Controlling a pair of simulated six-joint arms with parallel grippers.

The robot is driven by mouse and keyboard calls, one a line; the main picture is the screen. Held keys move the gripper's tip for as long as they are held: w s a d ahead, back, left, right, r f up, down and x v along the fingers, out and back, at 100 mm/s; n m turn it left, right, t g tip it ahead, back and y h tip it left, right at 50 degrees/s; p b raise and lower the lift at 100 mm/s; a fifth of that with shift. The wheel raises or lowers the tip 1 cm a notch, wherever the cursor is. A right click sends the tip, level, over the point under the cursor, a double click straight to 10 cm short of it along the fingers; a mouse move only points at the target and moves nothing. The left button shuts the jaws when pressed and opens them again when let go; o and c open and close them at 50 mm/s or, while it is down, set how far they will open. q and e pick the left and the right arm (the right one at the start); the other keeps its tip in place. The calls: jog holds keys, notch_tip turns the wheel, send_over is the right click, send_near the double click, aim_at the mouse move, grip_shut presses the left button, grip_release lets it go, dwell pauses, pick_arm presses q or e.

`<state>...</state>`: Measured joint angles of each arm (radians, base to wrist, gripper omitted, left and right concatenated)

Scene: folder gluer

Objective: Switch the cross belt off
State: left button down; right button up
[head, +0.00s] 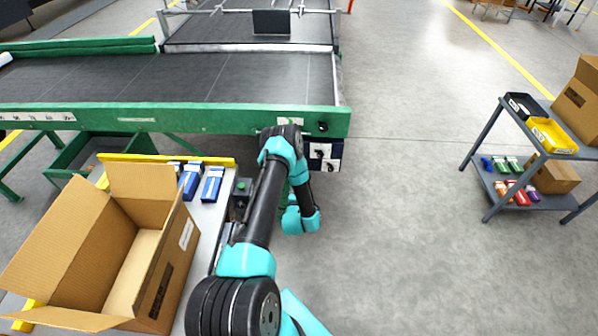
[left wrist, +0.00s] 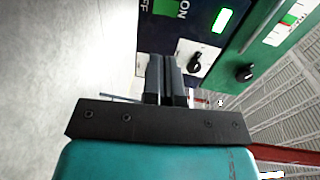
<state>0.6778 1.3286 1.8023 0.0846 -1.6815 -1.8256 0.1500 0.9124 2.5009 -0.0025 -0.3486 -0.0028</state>
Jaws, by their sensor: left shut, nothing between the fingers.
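A dark control panel (head: 335,148) with white plates and black switches hangs under the green conveyor rail. In the left wrist view it shows a black rotary switch (left wrist: 197,62) on a white plate, ON and OFF lettering, and a lit green rectangle (left wrist: 223,19). My left gripper (left wrist: 166,62) is shut and empty, its fingertips in front of the panel, beside the rotary switch. Whether they touch the panel cannot be told. In the head view my left arm reaches to just below the panel; its fingers cannot be made out. My right gripper is not in view.
Another black knob (head: 323,126) sits on the green rail (head: 215,119), right above the panel. An open cardboard box (head: 180,250) and blue cartons (head: 212,184) stand on a table at left. A grey cart (head: 497,150) stands at right. The floor between is clear.

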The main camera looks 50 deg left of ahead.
pick_arm(q)
jog(key=x, duration=1.3)
jog(key=shift+w+a, duration=0.2)
jog(key=shift+w, duration=0.1)
jog(key=shift+f, duration=0.1)
